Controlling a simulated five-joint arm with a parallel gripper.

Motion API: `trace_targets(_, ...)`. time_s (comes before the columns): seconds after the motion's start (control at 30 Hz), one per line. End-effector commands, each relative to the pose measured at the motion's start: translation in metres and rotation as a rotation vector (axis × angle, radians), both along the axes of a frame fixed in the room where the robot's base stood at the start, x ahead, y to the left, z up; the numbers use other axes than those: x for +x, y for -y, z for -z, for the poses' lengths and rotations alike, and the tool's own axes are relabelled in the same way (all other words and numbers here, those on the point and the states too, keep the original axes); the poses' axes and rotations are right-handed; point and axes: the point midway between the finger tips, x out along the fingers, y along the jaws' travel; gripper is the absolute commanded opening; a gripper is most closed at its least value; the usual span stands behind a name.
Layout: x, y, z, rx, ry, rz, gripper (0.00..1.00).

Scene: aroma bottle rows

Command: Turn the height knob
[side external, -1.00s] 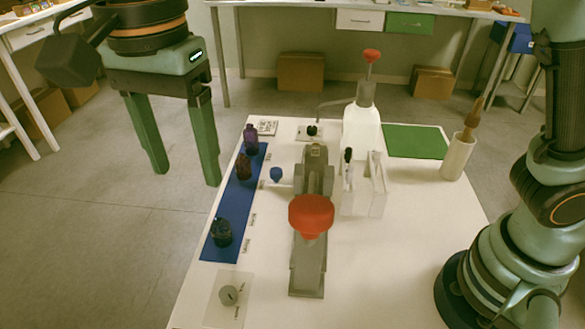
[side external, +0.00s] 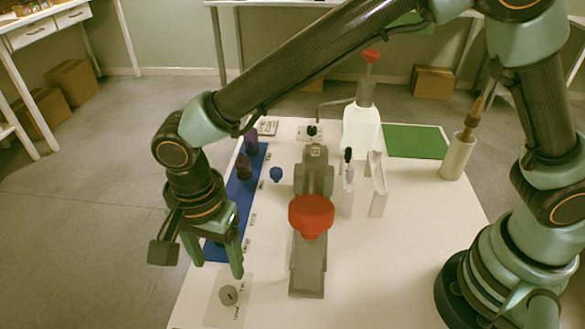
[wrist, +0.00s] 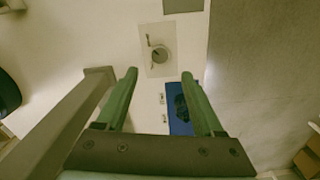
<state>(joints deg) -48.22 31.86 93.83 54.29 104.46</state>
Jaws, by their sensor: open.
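A round grey knob (side external: 228,296) sits on a pale plate (side external: 215,313) at the front left of the table. Small labels on the plate are too blurred to read. The knob also shows in the wrist view (wrist: 159,56), ahead of and between my fingertips. My gripper (side external: 217,270) is open and empty, fingers pointing down. It is above the table's left edge, a little behind and above the knob, and appears apart from it. In the wrist view my gripper's two fingers (wrist: 160,73) are spread wide.
A blue mat (side external: 232,222) with dark bottles lies behind my gripper, partly hidden by it. A grey press with a red round top (side external: 311,214) stands to the right. Farther back are a white pump bottle (side external: 361,126), a green mat (side external: 415,140) and a beige cup (side external: 457,158).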

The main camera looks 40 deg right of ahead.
Motion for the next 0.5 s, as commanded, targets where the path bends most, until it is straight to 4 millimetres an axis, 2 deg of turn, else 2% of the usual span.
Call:
trace_targets(0.1, -0.001, 0.001, 0.026, -0.006, -0.005, 0.000, 0.69)
trace_targets(0.3, -0.001, 0.001, 0.062, -0.004, -0.004, 0.000, 0.69)
trace_targets(0.5, 0.000, 0.000, 0.085, -0.002, -0.001, 0.000, 0.69)
